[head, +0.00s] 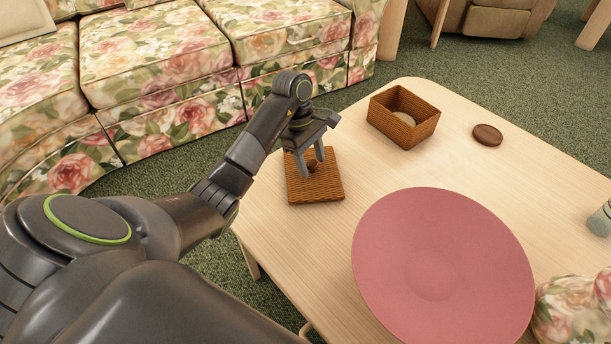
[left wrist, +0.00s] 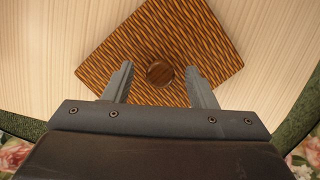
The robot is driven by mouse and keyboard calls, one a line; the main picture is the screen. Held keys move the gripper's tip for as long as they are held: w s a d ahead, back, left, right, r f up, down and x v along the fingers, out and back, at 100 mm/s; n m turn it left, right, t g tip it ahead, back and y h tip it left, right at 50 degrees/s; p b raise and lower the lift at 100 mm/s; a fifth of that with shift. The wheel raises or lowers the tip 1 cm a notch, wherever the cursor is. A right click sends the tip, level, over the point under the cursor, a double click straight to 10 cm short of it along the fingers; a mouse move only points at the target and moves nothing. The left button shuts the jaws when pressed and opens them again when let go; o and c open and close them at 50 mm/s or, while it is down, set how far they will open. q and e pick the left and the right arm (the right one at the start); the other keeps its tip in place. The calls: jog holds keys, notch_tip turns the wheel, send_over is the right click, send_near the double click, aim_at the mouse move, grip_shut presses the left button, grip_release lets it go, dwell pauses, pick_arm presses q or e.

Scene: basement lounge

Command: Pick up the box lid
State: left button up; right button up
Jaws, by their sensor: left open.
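The box lid (head: 315,189) is a flat square of brown wicker with a dark round knob (head: 312,166). It lies on the wooden table near its left edge in the head view. My left gripper (head: 311,168) is open just above it. In the left wrist view the lid (left wrist: 205,45) lies tilted in the picture, and its knob (left wrist: 160,73) shows between the two fingers of my left gripper (left wrist: 160,78). I cannot tell if the fingers touch the lid. The open wicker box (head: 390,131) stands further back, with something pale inside. My right gripper is not in view.
A large pink dish (head: 440,260) fills the front of the table (head: 260,226). A brown oval object (head: 487,135) lies right of the box. A grey-green cup (head: 601,219) and a floral item (head: 575,310) are at the right. A floral sofa (head: 160,60) stands behind.

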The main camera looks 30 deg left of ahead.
pick_arm(q)
jog(key=shift+c, duration=0.2)
grip_shut()
jog(key=shift+r, duration=0.1)
